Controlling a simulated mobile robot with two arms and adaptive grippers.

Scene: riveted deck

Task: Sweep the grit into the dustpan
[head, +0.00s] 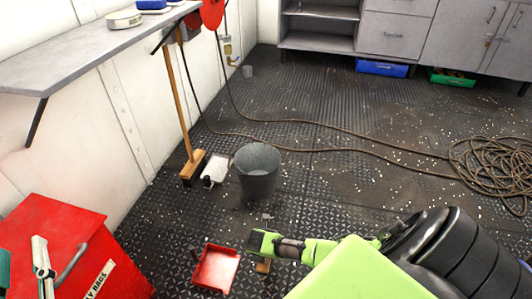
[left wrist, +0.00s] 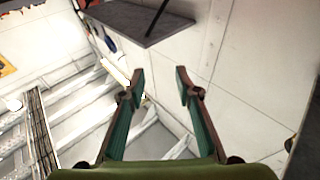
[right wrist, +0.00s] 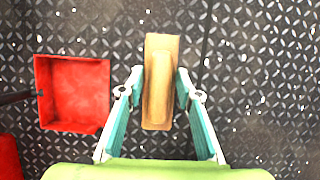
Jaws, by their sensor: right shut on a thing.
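A red square dustpan (head: 216,268) lies on the dark studded floor, and it also shows left of my right gripper in the right wrist view (right wrist: 76,92). My right gripper (right wrist: 158,88) is shut on the wooden back of a hand brush (right wrist: 160,75). The brush is right of the dustpan, apart from it; its bristles are hidden, and I cannot tell if they touch the floor. Pale grit (head: 345,196) is scattered over the floor, with specks around the brush. My left gripper (left wrist: 159,80) is open and empty, above the red bin in the head view.
A grey bucket (head: 257,172) stands beyond the dustpan, with a broom (head: 180,105) left of it. A red bin (head: 95,262) stands at lower left, below a grey wall shelf (head: 95,48). A coiled cable (head: 495,170) lies at right. The middle floor is mostly clear.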

